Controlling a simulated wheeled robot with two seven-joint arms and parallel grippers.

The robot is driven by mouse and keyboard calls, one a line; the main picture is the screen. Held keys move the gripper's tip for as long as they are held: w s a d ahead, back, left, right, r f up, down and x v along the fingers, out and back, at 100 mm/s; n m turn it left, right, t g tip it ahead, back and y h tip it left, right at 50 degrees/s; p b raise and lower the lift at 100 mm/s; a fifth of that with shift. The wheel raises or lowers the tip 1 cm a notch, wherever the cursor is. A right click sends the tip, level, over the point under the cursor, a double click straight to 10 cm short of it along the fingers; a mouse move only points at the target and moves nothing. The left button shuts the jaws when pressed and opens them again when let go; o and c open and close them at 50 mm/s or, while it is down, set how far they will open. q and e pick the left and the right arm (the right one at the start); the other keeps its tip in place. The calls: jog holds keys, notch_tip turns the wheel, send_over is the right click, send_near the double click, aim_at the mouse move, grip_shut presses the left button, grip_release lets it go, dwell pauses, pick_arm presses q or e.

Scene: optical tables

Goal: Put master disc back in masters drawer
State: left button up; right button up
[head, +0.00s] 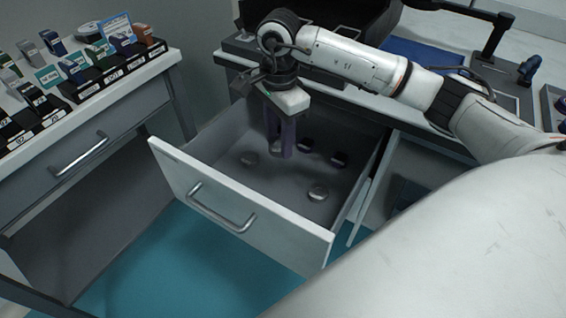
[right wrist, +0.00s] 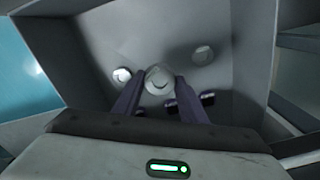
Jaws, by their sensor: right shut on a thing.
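The drawer (head: 283,240) is pulled out, with a pale front and a bar handle. My right gripper (head: 281,154) reaches down into it from above, its dark purple fingers pointing at the drawer floor. In the right wrist view the gripper (right wrist: 157,86) is shut on a round, pale metallic master disc (right wrist: 158,77). I cannot tell whether this disc touches the floor. In the head view the fingers largely hide it. Other small discs lie apart on the drawer floor, including a pale one (head: 319,192), a left one (head: 249,158) and a dark one (head: 339,159). My left gripper is out of view.
A left bench (head: 120,107) carries rows of small boxes in labelled black holders, with a closed drawer below. Behind the open drawer is a worktop with a dark case and a blue mat (head: 425,52). The drawer's walls stand around my gripper. Teal floor shows below.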

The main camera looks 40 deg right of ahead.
jog(key=f, duration=0.1)
jog(key=d+f+m, duration=0.1)
jog(key=m, duration=0.1)
jog(key=shift+w+d+f+b, duration=0.15)
jog(key=shift+w+f+b, duration=0.15)
jog(key=shift+f, duration=0.1)
send_over(282, 178)
notch_tip(282, 178, down, 4)
jog(key=shift+s+f+b, duration=0.1)
jog(key=shift+f+b, duration=0.1)
jog(key=shift+b, duration=0.15)
jog(key=shift+f+b, duration=0.4)
jog(key=shift+f, duration=1.9)
jog(key=shift+f, duration=0.1)
jog(key=o, duration=1.3)
jog(key=shift+o, duration=0.2)
notch_tip(282, 178, up, 12)
jog(key=shift+r+p, duration=0.15)
jog(key=shift+p, duration=0.95)
